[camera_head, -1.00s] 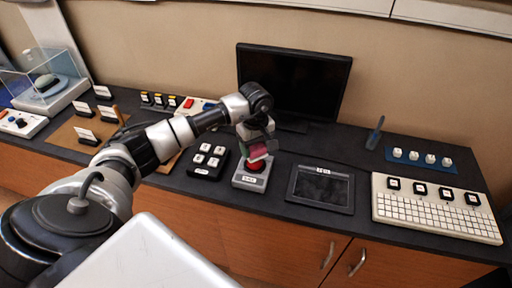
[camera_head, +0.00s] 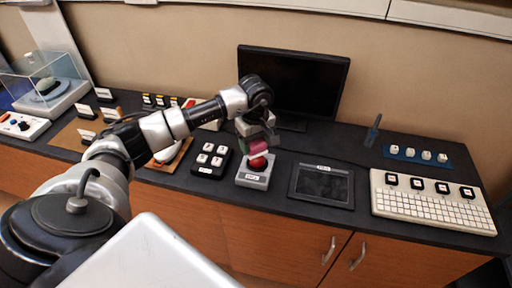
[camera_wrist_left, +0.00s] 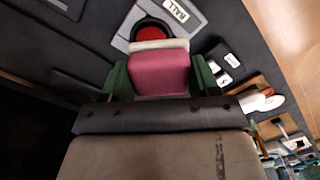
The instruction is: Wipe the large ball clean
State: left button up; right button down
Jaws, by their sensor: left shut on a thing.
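The large ball (camera_head: 258,163) is red and sits in a grey base on the black counter. In the left wrist view the ball (camera_wrist_left: 153,31) shows in a dark round socket, beside a label reading BALL. My left gripper (camera_head: 258,145) is right above the ball, pointing down. It is shut on a pink block with a white edge (camera_wrist_left: 160,72), which looks like a sponge, between green fingers. The block's white edge faces the ball and hides part of it. I cannot tell whether they touch. My right gripper is not in view.
A black button pad (camera_head: 209,160) stands just left of the ball's base and a dark tablet (camera_head: 322,185) just right. A monitor (camera_head: 293,83) is behind. A white keyboard (camera_head: 430,203) and a blue strip (camera_head: 419,154) with white knobs lie farther right.

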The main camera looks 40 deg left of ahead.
pick_arm(q)
jog(key=shift+w+r+p, duration=0.1)
jog(key=shift+r+p, duration=0.35)
jog(key=shift+r, duration=0.45)
notch_tip(320, 180, up, 2)
jog(key=shift+r+p, duration=0.2)
jog(key=shift+p, duration=0.45)
jog(key=shift+r, duration=0.35)
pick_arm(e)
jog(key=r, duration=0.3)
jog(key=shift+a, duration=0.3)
pick_arm(q)
jog(key=shift+d, duration=0.1)
